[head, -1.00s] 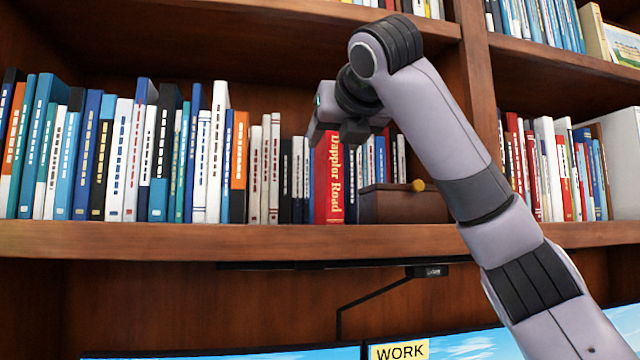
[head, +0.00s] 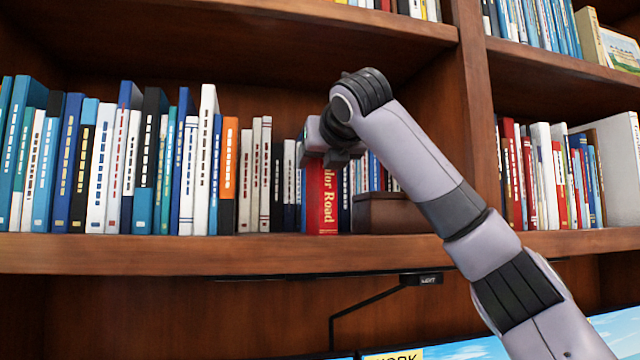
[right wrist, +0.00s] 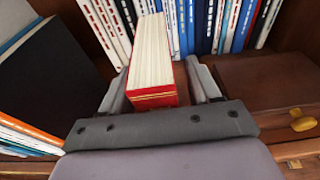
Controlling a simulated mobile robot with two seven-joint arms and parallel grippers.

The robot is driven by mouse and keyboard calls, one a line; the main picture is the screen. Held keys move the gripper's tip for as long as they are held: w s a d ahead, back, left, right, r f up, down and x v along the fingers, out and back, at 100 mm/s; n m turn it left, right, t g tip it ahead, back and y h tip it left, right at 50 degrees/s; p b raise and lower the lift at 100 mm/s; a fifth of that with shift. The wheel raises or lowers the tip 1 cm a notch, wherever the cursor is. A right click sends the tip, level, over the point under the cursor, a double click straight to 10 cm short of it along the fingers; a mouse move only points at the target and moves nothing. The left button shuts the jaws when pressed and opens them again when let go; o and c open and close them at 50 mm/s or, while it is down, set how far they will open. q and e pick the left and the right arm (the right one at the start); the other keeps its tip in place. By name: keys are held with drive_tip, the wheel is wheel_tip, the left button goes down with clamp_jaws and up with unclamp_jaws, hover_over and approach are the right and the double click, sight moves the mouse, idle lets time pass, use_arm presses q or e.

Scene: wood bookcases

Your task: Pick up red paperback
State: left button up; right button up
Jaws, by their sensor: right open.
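The red paperback (head: 322,198) stands upright on the middle shelf, its spine facing out with yellow lettering; its upper part is hidden behind my right gripper in the head view. In the right wrist view the red paperback (right wrist: 152,96) shows from above, its white page edges between the two fingers. My right gripper (head: 330,158) is open at the top of the book. In the right wrist view the right gripper's (right wrist: 160,90) fingers lie on either side of it, with a small gap at the right finger. My left gripper is not in view.
A brown wooden box (head: 390,213) with a yellow knob (right wrist: 303,122) stands just right of the book. Several thin books (head: 290,185) stand close on its left, and more stand behind it. The shelf above (head: 250,20) overhangs my arm.

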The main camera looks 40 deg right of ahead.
clamp_jaws()
drive_tip(key=shift+r, duration=0.2)
drive_tip(key=shift+r, duration=4.85)
